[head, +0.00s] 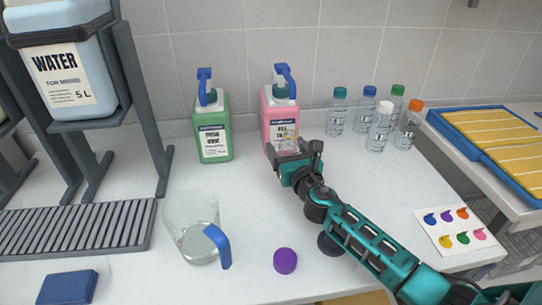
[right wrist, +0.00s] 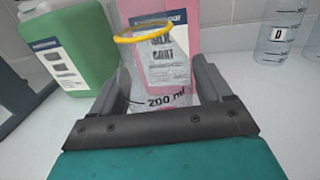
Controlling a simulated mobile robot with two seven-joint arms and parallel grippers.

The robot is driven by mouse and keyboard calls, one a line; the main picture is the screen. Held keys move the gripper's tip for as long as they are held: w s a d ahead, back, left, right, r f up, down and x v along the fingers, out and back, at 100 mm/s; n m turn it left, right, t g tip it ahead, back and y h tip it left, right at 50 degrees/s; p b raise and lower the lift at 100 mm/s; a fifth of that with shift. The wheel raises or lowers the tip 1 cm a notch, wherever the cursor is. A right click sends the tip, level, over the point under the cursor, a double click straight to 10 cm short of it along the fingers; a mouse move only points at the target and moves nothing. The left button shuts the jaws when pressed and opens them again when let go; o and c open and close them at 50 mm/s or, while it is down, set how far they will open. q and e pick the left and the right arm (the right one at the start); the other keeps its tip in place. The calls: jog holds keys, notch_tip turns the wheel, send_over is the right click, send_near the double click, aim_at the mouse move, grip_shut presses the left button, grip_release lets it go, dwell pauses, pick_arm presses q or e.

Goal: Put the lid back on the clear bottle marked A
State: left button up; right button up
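Several small clear bottles stand at the back right, with teal (head: 337,113), blue (head: 364,112), green (head: 393,108), white (head: 380,130) and orange (head: 408,128) tops. Their letters are too small to read in the head view. One bottle marked D (right wrist: 278,32) shows in the right wrist view; I cannot tell which is A. A round purple lid-like piece (head: 285,260) lies at the front. My right gripper (head: 291,153) is shut on a clear measuring cup (right wrist: 150,80) with a yellow rim and a 200 ml mark, in front of the pink jug. My left gripper is out of view.
A green pump jug (head: 213,130) and a pink pump jug (head: 279,112) stand at the back. A clear pitcher (head: 190,225) with a blue handle stands front left. A blue block (head: 67,288), grey drain grate (head: 80,230) and colour card (head: 456,228) lie around.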

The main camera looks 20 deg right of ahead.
jog(key=c, duration=0.9)
jog(key=shift+c, duration=0.2)
jog(key=shift+r, duration=0.15)
